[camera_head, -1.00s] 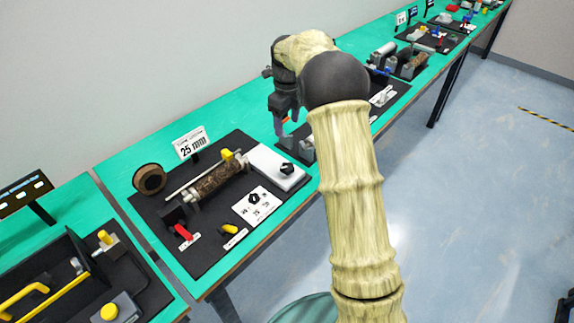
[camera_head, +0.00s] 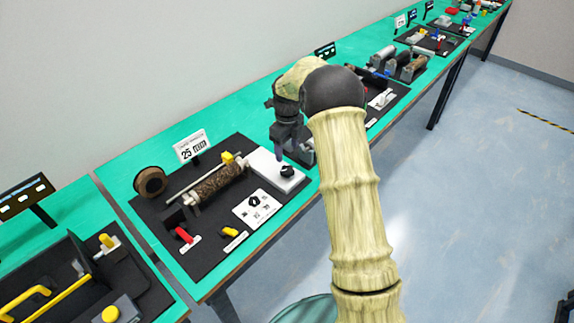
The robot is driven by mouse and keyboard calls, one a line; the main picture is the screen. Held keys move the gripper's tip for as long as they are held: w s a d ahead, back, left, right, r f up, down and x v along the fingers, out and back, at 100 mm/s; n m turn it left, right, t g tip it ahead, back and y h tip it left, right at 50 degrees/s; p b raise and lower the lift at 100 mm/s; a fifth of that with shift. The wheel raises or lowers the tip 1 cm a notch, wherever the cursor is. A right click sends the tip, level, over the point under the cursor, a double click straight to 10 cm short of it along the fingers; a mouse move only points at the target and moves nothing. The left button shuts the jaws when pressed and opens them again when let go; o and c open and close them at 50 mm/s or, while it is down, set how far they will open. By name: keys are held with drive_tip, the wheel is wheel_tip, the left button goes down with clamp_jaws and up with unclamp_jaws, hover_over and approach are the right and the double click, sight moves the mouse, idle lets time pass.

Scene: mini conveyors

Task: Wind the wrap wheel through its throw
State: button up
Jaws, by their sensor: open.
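Several stations stand on the green bench. The nearest full one, on a black mat (camera_head: 207,262), has a brown speckled roller (camera_head: 217,183), a red lever (camera_head: 184,236), a yellow handle (camera_head: 232,232) and a white block (camera_head: 268,165) with a black knob (camera_head: 287,171). A second black knob (camera_head: 254,201) sits on a white plate. I cannot tell which part is the wrap wheel. My gripper (camera_head: 290,154) points down over the right end of the white block, close to its black knob. It is open and looks empty; whether it touches the knob is unclear.
A brown ring-shaped roll (camera_head: 150,181) and a sign reading 25 (camera_head: 191,146) stand behind the roller. Another station with yellow bars (camera_head: 40,302) is at lower left. More stations (camera_head: 390,62) line the bench behind my arm. The floor at right is clear.

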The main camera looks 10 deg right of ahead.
sight(287, 169)
wheel_tip(287, 169, down, 8)
drive_tip(key=shift+d+p, duration=0.1)
drive_tip(key=shift+p, duration=0.5)
drive_tip(key=shift+a+f, duration=0.2)
drive_tip(key=shift+f, duration=0.15)
drive_tip(key=shift+s+r, duration=0.1)
drive_tip(key=shift+c, duration=1.3)
drive_tip(key=c, duration=0.7)
